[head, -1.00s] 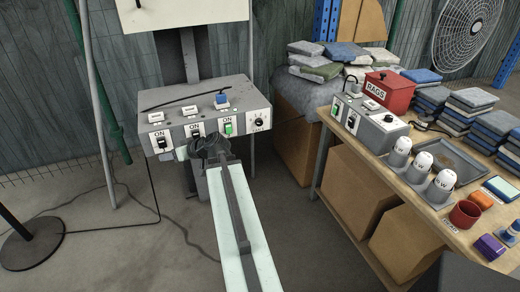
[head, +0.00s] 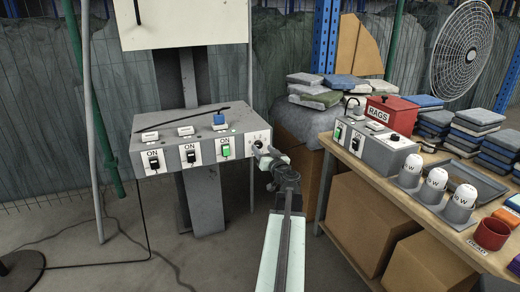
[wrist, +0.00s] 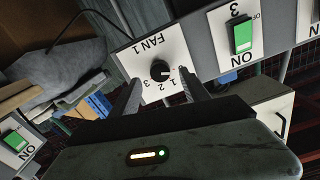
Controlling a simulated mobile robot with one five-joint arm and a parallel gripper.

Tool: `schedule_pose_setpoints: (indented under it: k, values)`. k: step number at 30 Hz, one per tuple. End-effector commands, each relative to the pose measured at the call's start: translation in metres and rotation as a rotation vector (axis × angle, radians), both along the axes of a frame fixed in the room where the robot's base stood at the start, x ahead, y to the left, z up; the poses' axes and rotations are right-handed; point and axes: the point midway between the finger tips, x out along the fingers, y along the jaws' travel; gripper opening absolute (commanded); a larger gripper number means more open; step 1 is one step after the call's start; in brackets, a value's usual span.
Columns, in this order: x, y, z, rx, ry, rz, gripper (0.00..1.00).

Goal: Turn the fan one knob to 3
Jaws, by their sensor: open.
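The fan one knob is a small black round knob (wrist: 159,70) on a white plate (wrist: 150,50) marked FAN 1, with the figures 1, 2 and 3 beside it in the wrist view. Its pointer is too small to read surely. My gripper (wrist: 160,76) is open, with one finger on each side of the knob in that view; I cannot tell whether either touches it. In the head view my gripper (head: 263,154) is at the right end of the grey control box (head: 205,173) and hides much of the knob.
On the box, left of the knob, are several ON switches, one of them green (head: 225,148). A second grey box (head: 383,151) stands on the table at the right, with white-capped holders and a red RAGS box (head: 391,115).

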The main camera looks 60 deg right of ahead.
Motion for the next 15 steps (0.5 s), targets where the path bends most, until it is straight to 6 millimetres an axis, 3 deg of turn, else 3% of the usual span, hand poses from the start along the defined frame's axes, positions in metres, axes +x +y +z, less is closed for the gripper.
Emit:
schedule_pose_setpoints:
  k: [4,11,12,15]
  values:
    - [0.02,-0.015,0.0,0.0,0.0,0.002,0.54]
    - [0.022,-0.015,0.0,0.0,0.0,0.002,0.54]
    - [0.022,-0.015,0.0,0.0,0.0,0.002,0.51]
    - [0.022,-0.015,0.0,0.0,0.0,0.002,0.23]
